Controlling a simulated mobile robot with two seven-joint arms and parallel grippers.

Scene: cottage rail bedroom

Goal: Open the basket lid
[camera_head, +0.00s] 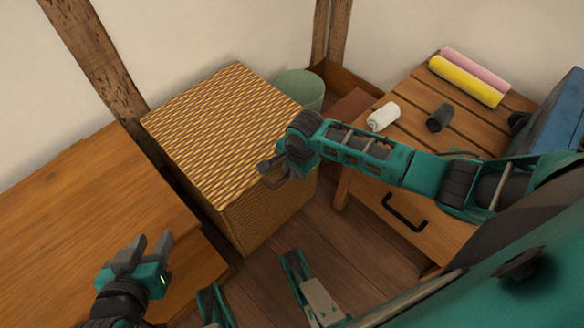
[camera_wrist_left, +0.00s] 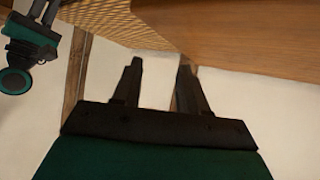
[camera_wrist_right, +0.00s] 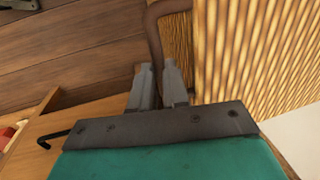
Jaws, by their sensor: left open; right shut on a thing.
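The woven wicker basket (camera_head: 265,215) stands on the floor between two pieces of wooden furniture. Its lid (camera_head: 215,120) lies flat on top, and I see no clear gap under it. A brown curved handle (camera_wrist_right: 155,30) is on the basket's front side. My right gripper (camera_head: 266,168) is at the basket's front upper edge. In the right wrist view, its fingers (camera_wrist_right: 157,70) are shut on the handle. My left gripper (camera_head: 153,242) is open and empty, in front of the basket to the left. Its spread fingers also show in the left wrist view (camera_wrist_left: 160,66).
A wooden surface (camera_head: 90,200) lies left of the basket. A slatted wooden drawer unit (camera_head: 375,160) stands right, holding pink (camera_head: 478,66) and yellow (camera_head: 465,82) rolls and two smaller rolls. A green bin (camera_head: 300,88) is behind the basket. Walls and posts close off the back.

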